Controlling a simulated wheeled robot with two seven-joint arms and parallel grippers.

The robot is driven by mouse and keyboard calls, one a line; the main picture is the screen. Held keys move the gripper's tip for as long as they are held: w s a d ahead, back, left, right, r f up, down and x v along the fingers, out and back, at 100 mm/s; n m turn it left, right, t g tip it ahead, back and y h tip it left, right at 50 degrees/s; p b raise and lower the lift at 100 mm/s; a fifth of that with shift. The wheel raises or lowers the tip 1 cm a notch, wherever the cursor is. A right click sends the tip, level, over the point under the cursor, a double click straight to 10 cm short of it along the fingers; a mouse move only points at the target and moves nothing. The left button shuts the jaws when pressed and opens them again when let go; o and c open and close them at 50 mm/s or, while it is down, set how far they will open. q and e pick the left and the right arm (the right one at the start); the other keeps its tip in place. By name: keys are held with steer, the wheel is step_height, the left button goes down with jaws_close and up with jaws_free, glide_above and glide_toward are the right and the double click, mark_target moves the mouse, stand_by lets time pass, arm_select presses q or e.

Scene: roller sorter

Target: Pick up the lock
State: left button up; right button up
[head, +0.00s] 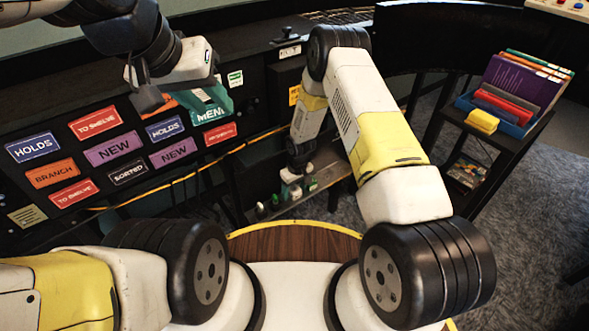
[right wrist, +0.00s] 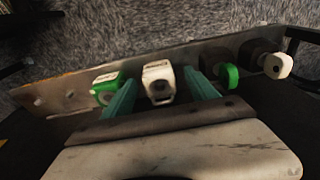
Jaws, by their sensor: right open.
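In the right wrist view, a white lock-like piece (right wrist: 158,79) with a dark lower end stands in a row on a grey metal shelf (right wrist: 62,97). My right gripper (right wrist: 162,97) is open, its two teal fingers to either side of this piece, with gaps showing. A green-and-white piece (right wrist: 106,86) is just left of the left finger. A green piece (right wrist: 228,75) is close to the right finger. In the head view my right gripper (head: 292,184) is low at the shelf, partly hidden. My left gripper (head: 207,97) is raised before the sign panel; its jaw opening is unclear.
A black piece with a white knob (right wrist: 272,65) stands at the right of the row. A wall panel holds coloured signs such as a purple NEW sign (head: 112,151). A dark cart (head: 515,139) with a blue file box (head: 509,124) stands at the right. Carpet is open beside it.

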jaws_close()
steer(key=shift+r, duration=0.15)
steer(key=shift+r, duration=0.5)
step_height(320, 180, up, 2)
steer(key=shift+r, duration=0.15)
steer(key=s+a+r, duration=0.1)
steer(key=s+r, duration=0.2)
steer(key=s, duration=0.5)
steer(key=s+a+r, duration=0.1)
steer(key=s+r, duration=0.2)
steer(key=s, duration=0.5)
steer(key=shift+a, duration=0.3)
steer(key=shift+w, duration=0.1)
